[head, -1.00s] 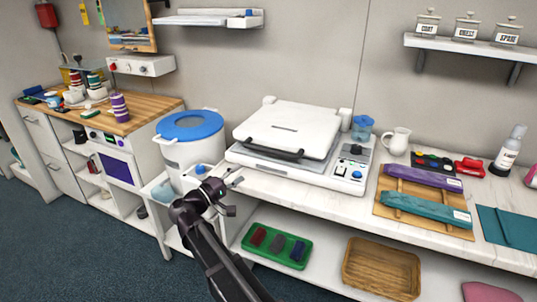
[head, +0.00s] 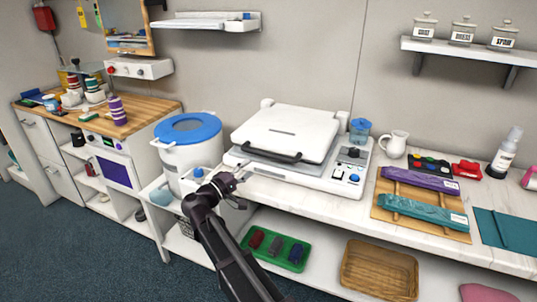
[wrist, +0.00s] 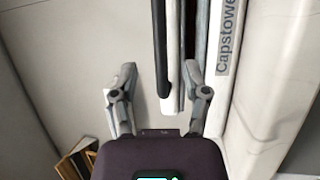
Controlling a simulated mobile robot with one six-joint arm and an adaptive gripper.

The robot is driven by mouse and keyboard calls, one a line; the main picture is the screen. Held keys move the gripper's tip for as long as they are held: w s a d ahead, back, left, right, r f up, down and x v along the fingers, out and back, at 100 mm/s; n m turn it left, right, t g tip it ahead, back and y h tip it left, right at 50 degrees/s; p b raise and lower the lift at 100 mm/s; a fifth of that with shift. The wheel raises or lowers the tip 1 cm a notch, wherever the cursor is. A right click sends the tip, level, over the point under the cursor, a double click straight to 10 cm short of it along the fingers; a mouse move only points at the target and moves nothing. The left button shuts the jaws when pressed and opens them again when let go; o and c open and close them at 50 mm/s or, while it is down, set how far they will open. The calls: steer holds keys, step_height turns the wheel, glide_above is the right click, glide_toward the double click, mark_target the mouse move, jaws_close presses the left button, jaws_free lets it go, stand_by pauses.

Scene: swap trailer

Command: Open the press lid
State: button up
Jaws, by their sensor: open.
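The press (head: 330,176) is a white machine on the counter with a white lid (head: 285,128) that lies down over its base. A dark bar handle (head: 270,153) runs along the lid's front edge. My gripper (head: 238,186) is open and empty, in front of the press's left front corner, below and left of the handle. In the wrist view my gripper's two fingers (wrist: 161,85) stand apart. A dark bar with a pale end, likely the handle (wrist: 161,45), shows ahead, nearer the right finger. I see no contact with it.
A white bucket with a blue lid (head: 190,128) stands left of the press. A blue cup (head: 361,131) and a white jug (head: 396,144) stand to its right. A green tray (head: 275,250) and a wicker basket (head: 380,270) sit on the shelf below.

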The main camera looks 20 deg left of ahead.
mark_target(267, 155)
steer(key=p+x, duration=0.1)
steer(key=x, duration=0.8)
steer(key=shift+s, duration=0.1)
jaws_close()
steer(key=shift+d, duration=0.2)
steer(key=shift+r+p, duration=0.1)
steer(key=shift+p, duration=0.25)
